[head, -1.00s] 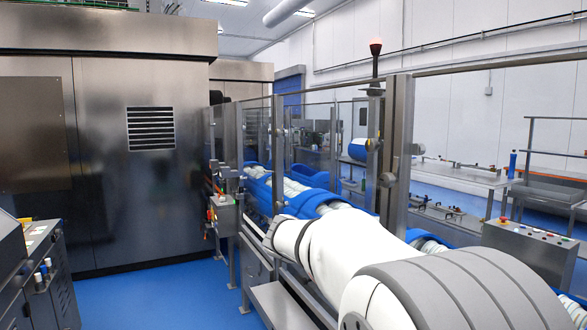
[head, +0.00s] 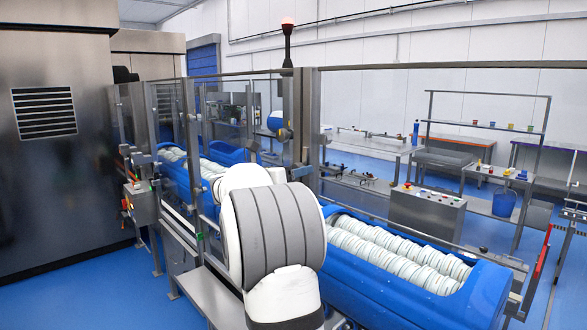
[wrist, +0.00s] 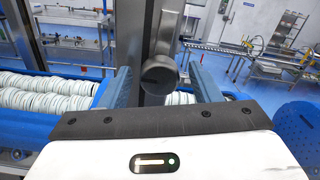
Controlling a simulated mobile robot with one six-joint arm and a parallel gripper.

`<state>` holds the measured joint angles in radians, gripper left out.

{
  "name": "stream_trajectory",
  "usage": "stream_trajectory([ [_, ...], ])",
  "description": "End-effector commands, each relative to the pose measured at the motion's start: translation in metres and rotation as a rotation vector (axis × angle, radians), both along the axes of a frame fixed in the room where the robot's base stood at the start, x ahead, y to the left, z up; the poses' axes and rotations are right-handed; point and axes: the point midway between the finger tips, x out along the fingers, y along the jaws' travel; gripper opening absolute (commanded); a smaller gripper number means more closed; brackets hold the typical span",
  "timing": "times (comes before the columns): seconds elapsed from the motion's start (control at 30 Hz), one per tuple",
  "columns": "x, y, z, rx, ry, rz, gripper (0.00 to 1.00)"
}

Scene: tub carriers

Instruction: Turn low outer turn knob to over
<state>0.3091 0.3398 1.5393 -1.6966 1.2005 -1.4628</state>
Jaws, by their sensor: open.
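A dark grey turn knob (wrist: 158,76) with a rounded end shows in the wrist view, on a dark metal post (wrist: 145,35). My gripper (wrist: 160,69) is open, with one blue-grey finger on each side of the knob. Gaps show between the knob and both fingers, so it is not clamped. In the head view my white and grey arm reaches the guard fence, and my gripper is hidden behind it. The fence post (head: 301,115) there carries small fittings; I cannot tell which is the knob between my fingers.
Blue tub carriers (head: 470,300) filled with rows of white discs run behind the fence. A control box (head: 428,212) stands beyond them, and another (head: 142,203) at left. A steel cabinet (head: 50,150) fills the left side. Blue floor (head: 90,300) is free at lower left.

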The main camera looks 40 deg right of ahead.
Motion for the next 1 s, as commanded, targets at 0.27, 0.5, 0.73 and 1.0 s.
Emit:
stream_trajectory([
  [0.27,0.000,-0.008,-0.001,0.001,0.000,0.000,0.57],
  [0.5,0.000,-0.008,-0.001,0.002,-0.001,0.000,0.45],
  [0.73,0.000,-0.008,-0.001,0.002,-0.001,-0.001,0.26],
  [1.0,-0.001,-0.002,0.000,0.002,-0.003,-0.003,0.12],
])
